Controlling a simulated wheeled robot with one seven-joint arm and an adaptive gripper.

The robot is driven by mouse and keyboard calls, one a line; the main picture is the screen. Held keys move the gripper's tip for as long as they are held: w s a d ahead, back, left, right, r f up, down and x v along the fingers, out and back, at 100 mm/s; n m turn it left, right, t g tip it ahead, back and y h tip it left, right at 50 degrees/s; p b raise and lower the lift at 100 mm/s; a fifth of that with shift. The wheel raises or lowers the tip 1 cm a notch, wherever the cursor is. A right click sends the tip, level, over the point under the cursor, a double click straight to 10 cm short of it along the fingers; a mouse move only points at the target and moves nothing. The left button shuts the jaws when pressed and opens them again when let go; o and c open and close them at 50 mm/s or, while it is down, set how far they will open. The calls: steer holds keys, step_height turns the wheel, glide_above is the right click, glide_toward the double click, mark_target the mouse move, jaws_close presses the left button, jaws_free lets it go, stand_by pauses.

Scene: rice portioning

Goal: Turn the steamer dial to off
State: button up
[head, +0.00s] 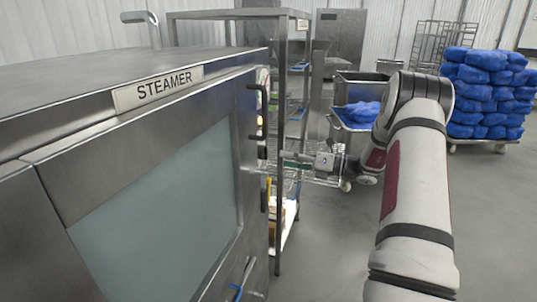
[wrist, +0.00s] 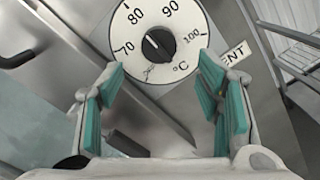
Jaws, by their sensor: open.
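The steamer (head: 150,150) is a large steel cabinet at the left in the head view, with its name plate on the upper edge. In the wrist view a round white dial face (wrist: 133,22) marked 70 to 100 °C carries a black knob (wrist: 158,45). In the head view my gripper (head: 284,160) is close to the steamer's right front edge; contact cannot be told.
A black handle (head: 255,112) stands out from the steamer front. A partly cut-off label ending in "ENT" (wrist: 236,53) is right of the dial. A wire rack (head: 281,60) stands behind my gripper. Blue bags (head: 487,95) are stacked at the far right; the floor there is open.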

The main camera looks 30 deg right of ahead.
mark_target(263, 153)
steer(key=x, duration=0.7)
steer(key=shift+a+p, duration=0.15)
steer(key=shift+p, duration=0.2)
steer(key=shift+w, duration=0.1)
steer(key=shift+c, duration=0.3)
steer(key=c, duration=1.1)
